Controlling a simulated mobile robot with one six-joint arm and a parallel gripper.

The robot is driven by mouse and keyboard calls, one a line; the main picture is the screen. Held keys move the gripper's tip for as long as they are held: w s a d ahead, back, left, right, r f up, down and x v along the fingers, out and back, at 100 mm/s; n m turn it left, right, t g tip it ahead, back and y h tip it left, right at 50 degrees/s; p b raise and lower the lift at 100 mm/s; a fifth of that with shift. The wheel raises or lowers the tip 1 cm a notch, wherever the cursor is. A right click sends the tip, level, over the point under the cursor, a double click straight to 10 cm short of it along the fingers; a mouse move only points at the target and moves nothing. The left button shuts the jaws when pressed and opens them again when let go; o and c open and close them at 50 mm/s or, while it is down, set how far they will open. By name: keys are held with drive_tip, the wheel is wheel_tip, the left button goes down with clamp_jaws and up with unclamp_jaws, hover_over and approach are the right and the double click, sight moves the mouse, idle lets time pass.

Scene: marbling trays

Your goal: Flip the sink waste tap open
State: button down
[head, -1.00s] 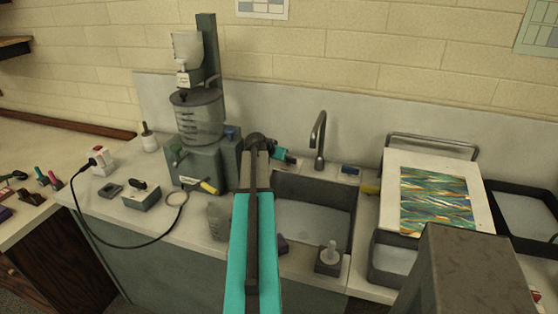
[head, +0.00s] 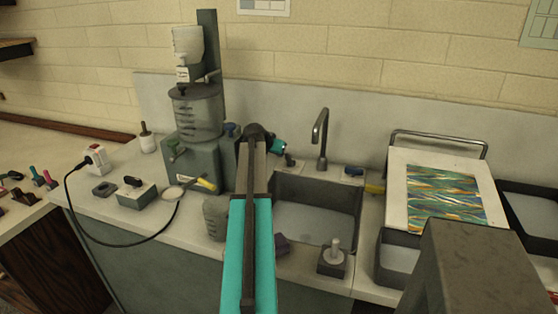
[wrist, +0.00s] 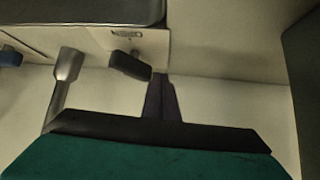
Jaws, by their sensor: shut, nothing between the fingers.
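The sink waste tap is a short dark lever (wrist: 130,66) on the pale counter beside the sink, below a small label plate (wrist: 127,33) in the wrist view. In the head view a small dark shape left of the faucet appears to be this lever (head: 290,161). My gripper (wrist: 160,80) is shut and empty, its fingertips close beside the lever's end. I cannot tell whether they touch. In the head view my teal wrist is just behind the sink's left back corner, and my arm hides the fingers.
The metal faucet (head: 321,140) rises behind the sink (head: 315,220); it also shows in the wrist view (wrist: 66,70). A large dispenser machine (head: 195,160) stands left of my arm.

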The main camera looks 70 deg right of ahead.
drive_tip(key=shift+d+b, duration=0.45)
drive_tip(key=shift+d, duration=0.1)
drive_tip(key=shift+a+r, duration=0.1)
idle(1.1)
drive_tip(key=s+b+v, duration=0.1)
drive_tip(key=v, duration=0.6)
drive_tip(key=shift+w, duration=0.5)
drive_tip(key=shift+s+a+r, duration=0.1)
drive_tip(key=shift+a+r, duration=0.05)
